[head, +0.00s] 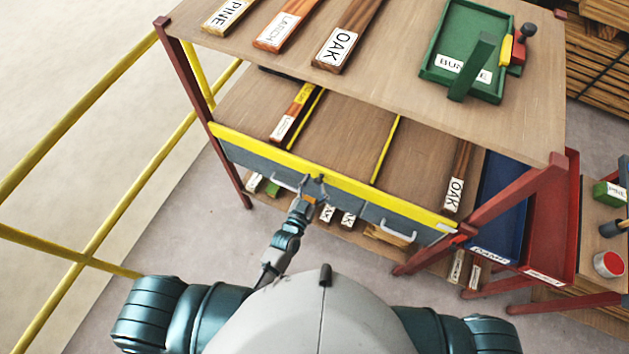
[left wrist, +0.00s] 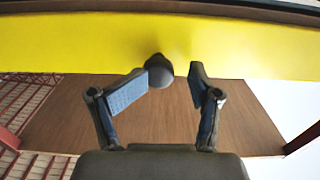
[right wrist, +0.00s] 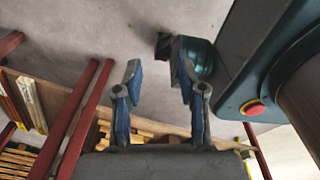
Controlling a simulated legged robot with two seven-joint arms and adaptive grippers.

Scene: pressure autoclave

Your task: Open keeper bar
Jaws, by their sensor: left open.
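The yellow keeper bar (head: 360,188) runs across the front of the shelf unit's middle level, above grey drawer fronts. In the left wrist view the bar (left wrist: 70,48) fills the upper part, and a dark round knob (left wrist: 158,70) stands out from its lower edge. My left gripper (head: 313,187) is at the bar's left half. Its fingers (left wrist: 168,82) are spread, with the knob between their tips, closer to the left finger; contact cannot be told. My right gripper (right wrist: 155,75) shows only in its wrist view, open and empty, over the floor.
Grey drawers with handles (head: 398,235) sit under the bar. Labelled wood pieces and a green tray (head: 445,75) lie on the top board. Blue and red bins (head: 545,240) stand at the right. A yellow railing (head: 95,85) is at the left.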

